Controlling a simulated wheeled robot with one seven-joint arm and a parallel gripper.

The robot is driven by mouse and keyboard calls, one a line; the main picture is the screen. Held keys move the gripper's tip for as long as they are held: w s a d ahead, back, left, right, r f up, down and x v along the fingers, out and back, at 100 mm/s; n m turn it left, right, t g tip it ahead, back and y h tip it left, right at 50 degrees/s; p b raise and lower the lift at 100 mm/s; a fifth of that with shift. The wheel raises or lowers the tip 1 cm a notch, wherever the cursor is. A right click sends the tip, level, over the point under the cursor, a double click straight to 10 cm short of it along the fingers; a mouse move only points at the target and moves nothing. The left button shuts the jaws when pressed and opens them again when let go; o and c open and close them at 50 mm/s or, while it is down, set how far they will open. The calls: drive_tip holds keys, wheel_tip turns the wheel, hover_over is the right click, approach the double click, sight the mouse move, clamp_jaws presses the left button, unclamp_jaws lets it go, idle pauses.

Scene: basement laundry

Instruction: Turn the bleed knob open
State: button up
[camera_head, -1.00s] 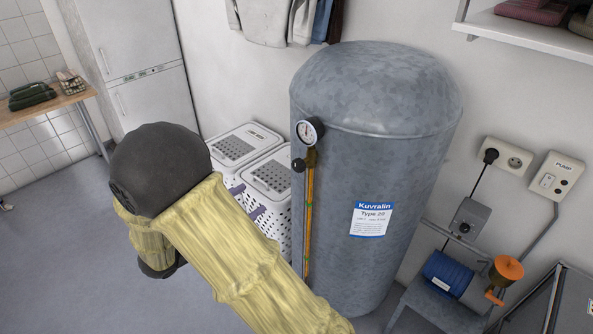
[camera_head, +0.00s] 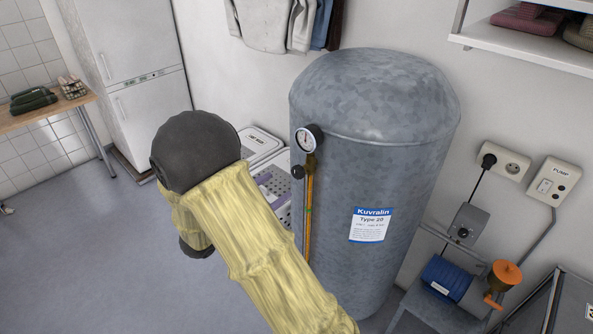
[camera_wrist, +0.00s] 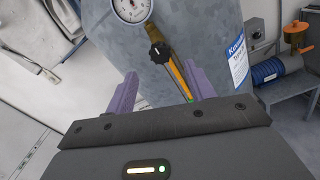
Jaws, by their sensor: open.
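The bleed knob (camera_head: 297,172) is a small black knob on the left of the brass fitting below the gauge on the grey tank (camera_head: 400,130). In the wrist view the black knob (camera_wrist: 159,52) lies beyond the fingertips, roughly between them and a little above. My gripper (camera_wrist: 158,82) is open and empty, its two purple fingers apart and not touching the knob. In the head view the gripper is mostly hidden behind my yellow-sleeved arm; a purple bit (camera_head: 268,194) shows near the hampers.
A round dial gauge (camera_head: 309,139) sits just above the knob. A yellow sight tube (camera_head: 309,205) runs down the tank beside it. White laundry hampers (camera_head: 258,146) stand left of the tank.

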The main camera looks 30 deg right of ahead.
sight(295, 174)
drive_tip(key=p+x, duration=0.1)
drive_tip(key=x, duration=0.8)
drive_tip(key=shift+a, duration=0.1)
drive_tip(key=c, duration=1)
